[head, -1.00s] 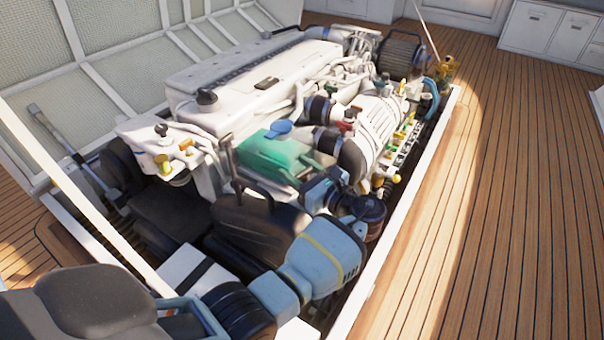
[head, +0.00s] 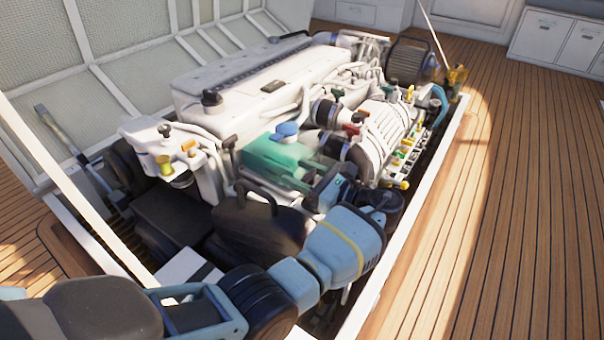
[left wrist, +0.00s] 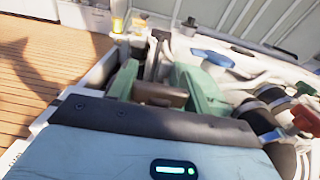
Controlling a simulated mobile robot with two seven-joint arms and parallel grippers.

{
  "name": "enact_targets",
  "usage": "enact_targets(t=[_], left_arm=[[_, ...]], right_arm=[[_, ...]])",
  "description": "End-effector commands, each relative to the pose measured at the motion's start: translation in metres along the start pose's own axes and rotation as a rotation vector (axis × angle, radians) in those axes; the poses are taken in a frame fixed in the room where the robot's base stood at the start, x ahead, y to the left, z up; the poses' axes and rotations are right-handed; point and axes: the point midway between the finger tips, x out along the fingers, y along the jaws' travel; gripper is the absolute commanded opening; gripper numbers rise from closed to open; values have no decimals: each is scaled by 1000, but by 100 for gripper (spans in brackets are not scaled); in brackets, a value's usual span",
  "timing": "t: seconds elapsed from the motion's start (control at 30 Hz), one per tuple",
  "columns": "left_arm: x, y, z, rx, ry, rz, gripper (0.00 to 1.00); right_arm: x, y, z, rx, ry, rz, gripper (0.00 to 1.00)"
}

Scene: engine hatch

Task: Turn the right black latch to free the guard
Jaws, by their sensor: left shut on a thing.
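The green guard (head: 272,160) lies over the near side of the white engine. It also shows in the left wrist view (left wrist: 200,92), on both sides of my fingers. A black upright latch (head: 228,150) stands at the guard's left end and shows beyond my fingers in the left wrist view (left wrist: 156,52). My left gripper (head: 322,188) is at the guard's right end, low against it. Its jaws are shut on the right black latch, which the gripper almost wholly hides. How far the latch is turned cannot be seen. My right gripper is out of view.
A blue cap (head: 287,129) sits just behind the guard. Black hoses (head: 330,112) and pipes with coloured handles crowd the right. A black box with a handle (head: 250,222) stands in front. The white hatch frame (head: 415,205) borders the bay; the wooden deck (head: 520,200) is clear.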

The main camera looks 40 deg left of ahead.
Motion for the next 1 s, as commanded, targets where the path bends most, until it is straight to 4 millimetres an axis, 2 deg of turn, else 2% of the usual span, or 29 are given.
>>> enact_targets(t=[0.03, 0.17, 0.53, 1.0], left_arm=[[0, 0, -1, 1, 2, 2, 53], [0, 0, 0, 1, 1, 2, 70], [-5, 0, 0, 1, 1, -1, 71], [-70, 0, -1, 1, 2, 1, 71]], right_arm=[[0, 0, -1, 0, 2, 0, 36], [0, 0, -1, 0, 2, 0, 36], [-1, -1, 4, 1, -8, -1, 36], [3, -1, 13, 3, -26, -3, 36]])
